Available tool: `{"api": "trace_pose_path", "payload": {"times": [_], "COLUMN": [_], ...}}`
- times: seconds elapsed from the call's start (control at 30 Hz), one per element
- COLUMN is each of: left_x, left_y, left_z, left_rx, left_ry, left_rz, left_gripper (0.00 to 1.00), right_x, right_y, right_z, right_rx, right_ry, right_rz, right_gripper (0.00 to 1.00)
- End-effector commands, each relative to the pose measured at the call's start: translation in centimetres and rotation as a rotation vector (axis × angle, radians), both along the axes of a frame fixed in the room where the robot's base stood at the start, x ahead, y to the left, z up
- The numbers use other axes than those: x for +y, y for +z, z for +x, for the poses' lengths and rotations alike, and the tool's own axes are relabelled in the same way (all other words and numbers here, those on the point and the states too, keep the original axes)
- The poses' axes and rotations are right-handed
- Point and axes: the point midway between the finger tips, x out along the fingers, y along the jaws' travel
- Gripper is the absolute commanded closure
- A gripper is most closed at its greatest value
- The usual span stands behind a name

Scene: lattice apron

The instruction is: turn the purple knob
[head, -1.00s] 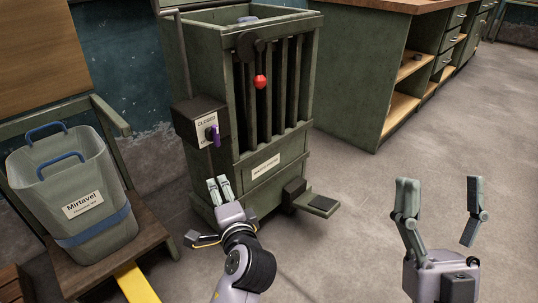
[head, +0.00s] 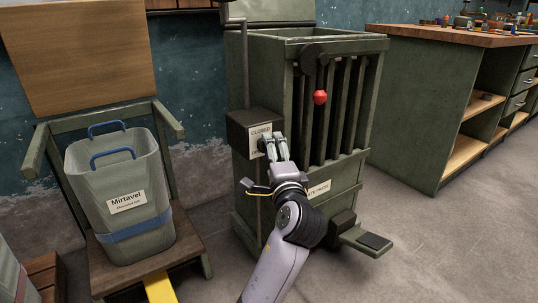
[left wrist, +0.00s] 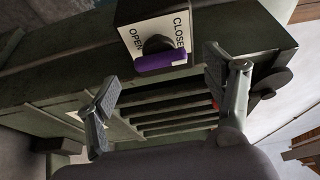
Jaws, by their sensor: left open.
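The purple knob (left wrist: 162,62) sits on a dark box with a white plate reading OPEN and CLOSED (left wrist: 158,36). In the left wrist view its purple bar lies below the dark hub, between my fingers but farther ahead, with no contact visible. My left gripper (left wrist: 168,85) is open and empty, facing the knob. In the head view the left gripper (head: 273,147) is just in front of the dark box (head: 243,133) and hides the knob. My right gripper is not in view.
The box is on the side of a green slatted press (head: 340,110) with a red-ended lever (head: 320,97) and a pedal (head: 366,240). A grey Mirtavel bin (head: 122,200) stands on a wooden seat at left. A workbench (head: 430,120) is at right, with open floor before it.

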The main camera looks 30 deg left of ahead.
Motion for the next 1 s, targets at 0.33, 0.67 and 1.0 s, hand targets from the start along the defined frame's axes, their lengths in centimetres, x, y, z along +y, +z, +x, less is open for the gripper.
{"api": "trace_pose_path", "payload": {"times": [0.33,0.67,1.0], "left_x": [3.4,3.7,3.7], "left_y": [-0.1,0.0,0.0], "left_z": [3.4,3.8,3.8], "left_rx": [0.001,0.001,0.001], "left_ry": [0.001,-0.001,-0.001], "left_rz": [0.002,0.001,0.001], "left_gripper": [0.25,0.25,0.46], "right_x": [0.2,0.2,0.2], "right_y": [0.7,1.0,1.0], "right_z": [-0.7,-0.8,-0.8], "right_rx": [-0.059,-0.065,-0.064], "right_ry": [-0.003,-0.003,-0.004], "right_rz": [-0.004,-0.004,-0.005], "right_gripper": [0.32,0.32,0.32]}}
